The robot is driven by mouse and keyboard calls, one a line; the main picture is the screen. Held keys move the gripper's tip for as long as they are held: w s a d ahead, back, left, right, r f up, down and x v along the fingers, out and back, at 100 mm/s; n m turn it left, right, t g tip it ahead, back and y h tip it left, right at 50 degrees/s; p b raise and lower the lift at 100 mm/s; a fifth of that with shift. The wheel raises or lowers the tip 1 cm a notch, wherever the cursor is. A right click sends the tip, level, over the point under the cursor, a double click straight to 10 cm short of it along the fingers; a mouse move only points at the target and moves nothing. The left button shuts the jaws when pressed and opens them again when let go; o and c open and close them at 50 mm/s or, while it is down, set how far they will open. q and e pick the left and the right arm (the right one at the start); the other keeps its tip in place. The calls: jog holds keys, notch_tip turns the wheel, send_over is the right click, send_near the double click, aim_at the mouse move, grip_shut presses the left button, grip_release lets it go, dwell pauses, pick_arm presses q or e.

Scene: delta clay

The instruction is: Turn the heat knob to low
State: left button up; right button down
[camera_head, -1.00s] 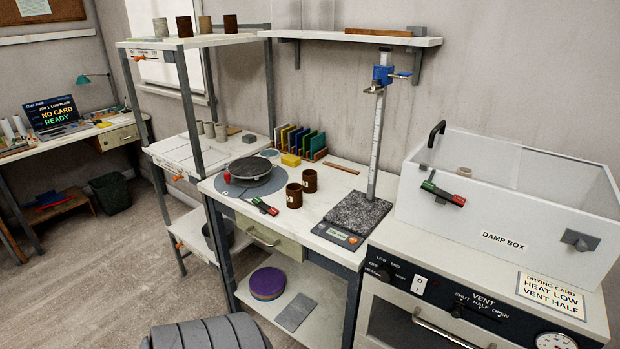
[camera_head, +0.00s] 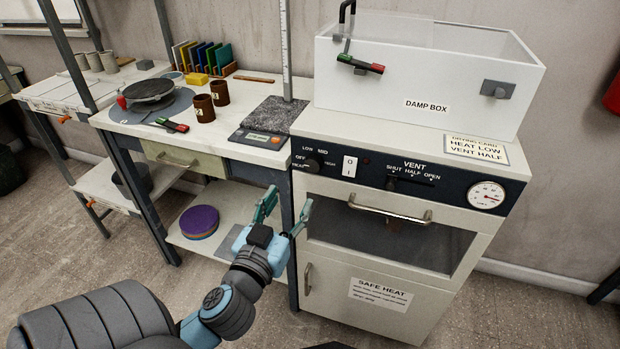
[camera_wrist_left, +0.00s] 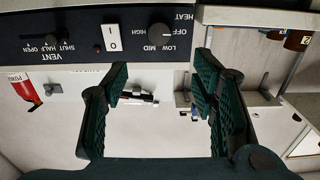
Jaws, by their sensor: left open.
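The heat knob (camera_head: 312,165) is a round black dial on the dark panel at the kiln cabinet's upper left, with OFF, LOW, MID and HIGH around it. In the left wrist view, which is upside down, the knob (camera_wrist_left: 160,37) shows a light mark that seems to point towards OFF. My left gripper (camera_head: 288,203) is open and empty, below and a little left of the knob, not touching it. In the left wrist view its fingers (camera_wrist_left: 160,75) are spread apart, with the knob beyond their tips. My right gripper is not in view.
A white 0/I switch (camera_head: 349,166) sits right of the knob, then the vent slider (camera_head: 392,183). A door handle bar (camera_head: 390,209) juts out below the panel. The drying card (camera_head: 476,150) reads HEAT LOW, VENT HALF. A workbench (camera_head: 228,150) stands at the left.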

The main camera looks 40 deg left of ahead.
aim_at(312, 165)
pick_arm(q)
jog(key=b+x, duration=0.2)
jog(key=x, duration=1)
jog(key=shift+w+a+f, duration=0.1)
jog(key=shift+w, duration=0.2)
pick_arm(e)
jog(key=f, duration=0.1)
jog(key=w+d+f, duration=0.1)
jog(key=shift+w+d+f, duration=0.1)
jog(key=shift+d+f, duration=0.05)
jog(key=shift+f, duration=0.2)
pick_arm(q)
jog(key=shift+c, duration=0.6)
jog(key=c, duration=1)
jog(key=shift+c, duration=0.2)
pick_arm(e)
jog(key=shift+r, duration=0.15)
